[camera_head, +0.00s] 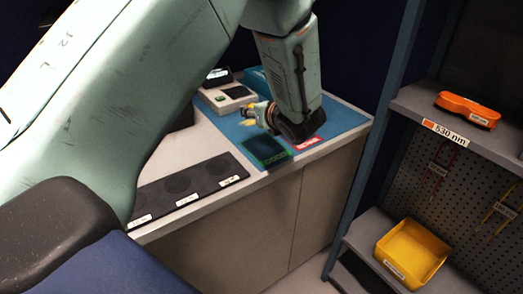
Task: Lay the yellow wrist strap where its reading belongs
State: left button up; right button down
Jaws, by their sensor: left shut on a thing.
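My left gripper (258,115) hangs over the blue mat (344,116) on the bench, its arm coming in from the left. It is shut on a small yellow thing (247,122), probably the yellow wrist strap, partly hidden by the fingers. A dark pad with a green outline (262,148) lies on the mat just below the gripper, with a red label (306,143) to its right. A pale tester-like device (229,97) with a green button and a dark plate stands behind the gripper. A dark strip (182,184) with several round spots and white labels lies along the bench's front edge. My right gripper is out of view.
At right, a shelf (460,130) holds an orange object (468,110). A yellow bin (412,254) stands on a lower shelf. Red and yellow items hang on the pegboard. A blue post (372,140) stands between bench and shelves. My arm hides much of the bench's left side.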

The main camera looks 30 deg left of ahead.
pick_arm(q)
jog(key=shift+s+a+f, duration=0.1)
jog(key=shift+f, duration=0.15)
send_over(258, 148)
jog(key=f, duration=0.5)
jog(key=shift+w+d+f, duration=0.2)
jog(key=shift+w+f, duration=0.1)
jog(key=shift+a+f, duration=0.1)
jog(key=shift+f, duration=0.2)
jog(key=shift+s+a+f+b, duration=0.25)
jog(key=shift+s+f+b, duration=0.05)
jog(key=shift+f, duration=0.25)
jog(key=shift+d+f, duration=0.2)
jog(key=shift+f, duration=0.9)
jog(key=shift+w+f, duration=0.2)
jog(key=shift+w, duration=0.1)
jog(key=shift+s+a+f+b, duration=0.1)
jog(key=shift+s+f+b, duration=0.05)
jog(key=shift+s+b, duration=0.15)
jog(key=o, duration=1)
jog(key=shift+w+f, duration=0.1)
jog(key=shift+w, duration=0.15)
jog(key=shift+s, duration=0.1)
jog(key=shift+s, duration=0.1)
jog(key=shift+r, duration=0.25)
